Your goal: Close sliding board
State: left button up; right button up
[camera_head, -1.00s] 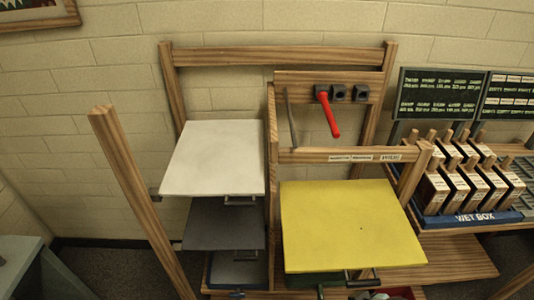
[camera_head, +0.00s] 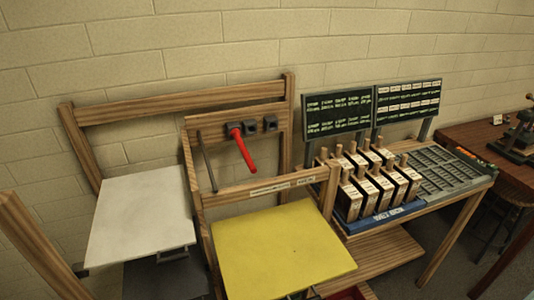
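A yellow board (camera_head: 280,250) sits in the right bay of a wooden rack, with a dark handle partly showing at its front edge. A white board (camera_head: 140,215) sits in the left bay, with a metal handle at its front right. A dark grey board (camera_head: 165,278) lies below the white one and is cut off by the bottom edge. The boards stick out toward me from the rack frame (camera_head: 185,105). I cannot tell which one is the sliding board. Neither of my grippers is in view.
A red-handled tool (camera_head: 242,150) hangs on the rack. Right of it, several labelled wooden blocks stand in a blue-fronted wet box (camera_head: 385,219) beside a grey compartment tray (camera_head: 450,172). Dark signs (camera_head: 338,112) stand behind. A brown table (camera_head: 490,145) is at far right. Floor shows at lower right.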

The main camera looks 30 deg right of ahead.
aim_at(278, 253)
jog(key=z, duration=1.2)
jog(key=k+j+u, duration=0.2)
jog(key=k+j, duration=0.2)
jog(key=k, duration=0.1)
